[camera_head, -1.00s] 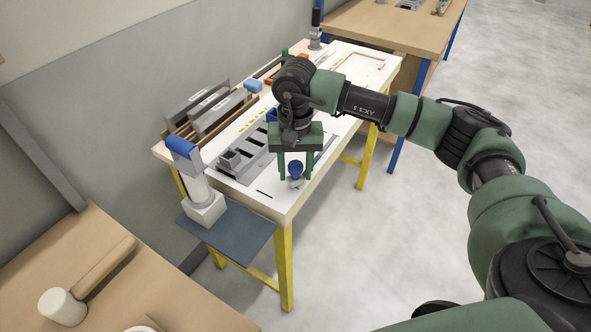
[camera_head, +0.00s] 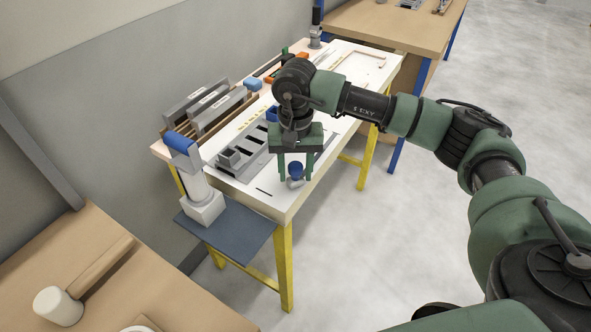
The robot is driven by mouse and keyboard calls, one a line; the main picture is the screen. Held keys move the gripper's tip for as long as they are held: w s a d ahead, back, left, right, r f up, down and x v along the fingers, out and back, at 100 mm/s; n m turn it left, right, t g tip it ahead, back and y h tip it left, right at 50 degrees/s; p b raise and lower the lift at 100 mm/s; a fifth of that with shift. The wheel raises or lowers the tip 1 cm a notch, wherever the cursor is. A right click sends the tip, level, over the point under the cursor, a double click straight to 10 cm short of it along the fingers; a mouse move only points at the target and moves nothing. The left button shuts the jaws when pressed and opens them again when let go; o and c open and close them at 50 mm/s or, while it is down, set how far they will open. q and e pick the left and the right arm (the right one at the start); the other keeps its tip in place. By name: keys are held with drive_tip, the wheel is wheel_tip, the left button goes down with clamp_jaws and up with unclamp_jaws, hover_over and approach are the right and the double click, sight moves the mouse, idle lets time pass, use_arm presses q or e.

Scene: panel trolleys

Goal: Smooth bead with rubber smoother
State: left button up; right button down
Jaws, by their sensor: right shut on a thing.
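My right gripper (camera_head: 295,176) points down over the near end of the white-topped workbench (camera_head: 265,205). The tool is between the two green fingers, just above or touching the white top; I cannot tell which. A bead cannot be made out at this distance. My left gripper is out of view.
A grey slotted fixture (camera_head: 231,163) lies left of the gripper. A grey device with a blue top (camera_head: 203,202) stands on a dark side shelf (camera_head: 240,238). Another wooden table with a mallet (camera_head: 60,305) is at the lower left. The floor at right is clear.

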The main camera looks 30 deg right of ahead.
drive_tip(key=shift+w+d, duration=0.1)
drive_tip(key=shift+d, duration=0.05)
drive_tip(key=shift+w+d+b, duration=0.3)
drive_tip(key=shift+w+d, duration=0.1)
drive_tip(key=shift+d, duration=0.3)
drive_tip(key=shift+w+d+b, duration=0.3)
drive_tip(key=shift+w+d, duration=0.1)
drive_tip(key=shift+d, duration=0.3)
drive_tip(key=shift+f, duration=0.1)
drive_tip(key=shift+w+d+b, duration=0.4)
drive_tip(key=shift+d+b, duration=0.05)
drive_tip(key=shift+d, duration=0.2)
drive_tip(key=shift+w+d, duration=0.45)
drive_tip(key=shift+d, duration=0.4)
